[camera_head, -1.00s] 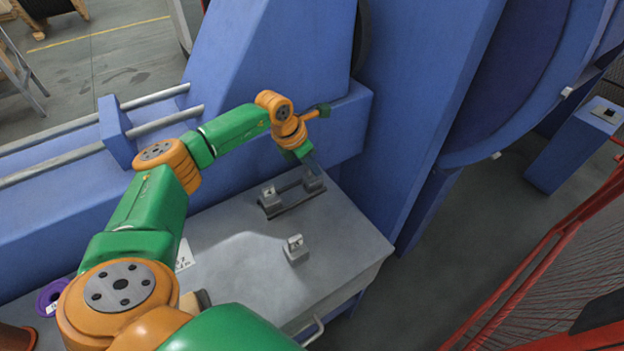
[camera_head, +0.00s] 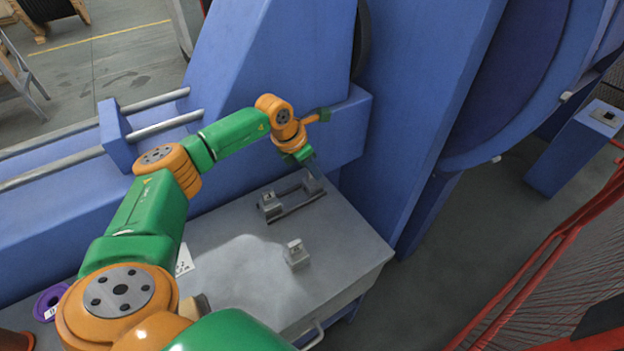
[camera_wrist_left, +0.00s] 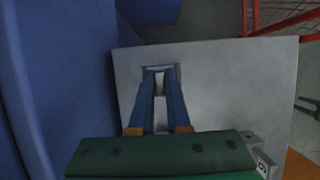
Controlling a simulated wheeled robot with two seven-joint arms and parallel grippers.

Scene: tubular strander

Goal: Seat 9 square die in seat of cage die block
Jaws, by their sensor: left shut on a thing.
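My left gripper (camera_head: 313,170) points down over the grey bench, at the right end of a dark bar fixture with a grey block at each end (camera_head: 269,204). In the left wrist view its two blue fingers (camera_wrist_left: 161,80) are shut on a small grey piece (camera_wrist_left: 159,76), likely the square die. A grey square-edged part lies around the fingertips; I cannot tell whether the piece sits inside it. A separate small grey block (camera_head: 296,254) with a light top face stands on the bench nearer me. I cannot tell which block is the cage die block.
The grey bench (camera_head: 340,245) has clear room around the small block. The blue machine wall (camera_head: 345,130) rises close behind the gripper. A purple ring (camera_head: 52,300) lies at the bench's left. Red fencing (camera_head: 545,255) stands at right.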

